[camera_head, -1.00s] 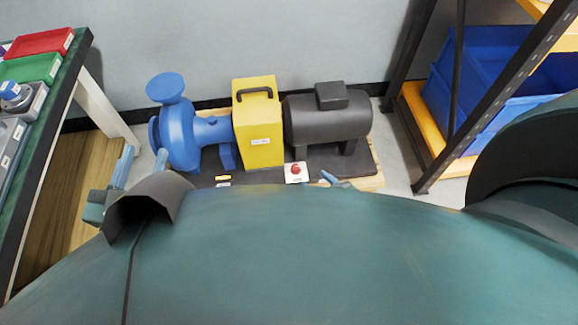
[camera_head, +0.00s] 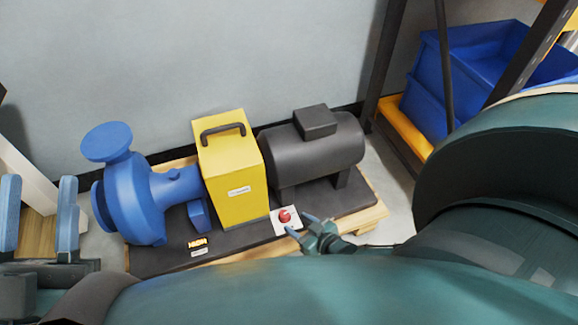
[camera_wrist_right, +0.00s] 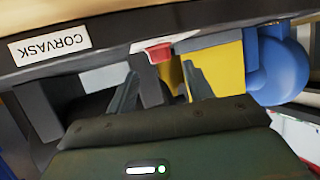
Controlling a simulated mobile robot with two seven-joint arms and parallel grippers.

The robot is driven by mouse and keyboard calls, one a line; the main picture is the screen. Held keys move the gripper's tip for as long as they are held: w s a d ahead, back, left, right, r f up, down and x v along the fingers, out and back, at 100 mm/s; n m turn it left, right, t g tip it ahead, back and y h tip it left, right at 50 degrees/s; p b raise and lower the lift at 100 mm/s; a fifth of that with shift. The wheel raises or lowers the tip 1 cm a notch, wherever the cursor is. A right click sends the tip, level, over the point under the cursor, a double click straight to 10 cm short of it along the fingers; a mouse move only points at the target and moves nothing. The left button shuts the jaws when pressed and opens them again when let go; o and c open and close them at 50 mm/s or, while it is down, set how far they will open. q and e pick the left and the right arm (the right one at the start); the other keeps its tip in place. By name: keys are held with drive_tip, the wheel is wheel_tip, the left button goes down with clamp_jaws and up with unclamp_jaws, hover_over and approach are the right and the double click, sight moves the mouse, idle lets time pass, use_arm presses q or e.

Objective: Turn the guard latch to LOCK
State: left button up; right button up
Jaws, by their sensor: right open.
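The guard latch (camera_head: 285,216) is a small red knob on a white plate at the front foot of the yellow guard (camera_head: 233,190). Its markings are too small to read. It also shows in the right wrist view as a red block (camera_wrist_right: 158,53). My right gripper (camera_head: 301,225) is open just to the right of and in front of the latch. In the right wrist view its two fingers (camera_wrist_right: 160,72) stand apart with the latch beyond the gap, not clearly touching. My left gripper (camera_head: 39,182) is open and empty at the far left, away from the pump.
A blue pump (camera_head: 140,195) stands left of the guard and a dark motor (camera_head: 315,150) right of it, all on a dark base on a wooden pallet (camera_head: 365,214). Blue bins (camera_head: 475,60) fill the rack at right.

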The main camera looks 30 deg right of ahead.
drive_tip(key=b+x, duration=0.1)
drive_tip(key=x, duration=0.3)
drive_tip(key=shift+f+b, duration=0.15)
drive_tip(key=shift+b, duration=0.2)
use_arm(q)
drive_tip(key=shift+s+a+r+m+h, duration=0.1)
drive_tip(key=shift+s+r+m+h, duration=0.1)
drive_tip(key=shift+r+m+h, duration=0.75)
drive_tip(key=shift+s+a+r+m+h, duration=0.15)
drive_tip(key=shift+r+m+h, duration=0.5)
drive_tip(key=shift+m+h, duration=0.5)
use_arm(e)
drive_tip(key=shift+w+a, duration=0.1)
drive_tip(key=shift+w, duration=0.3)
use_arm(q)
drive_tip(key=shift+d, duration=0.1)
use_arm(e)
drive_tip(key=c, duration=1)
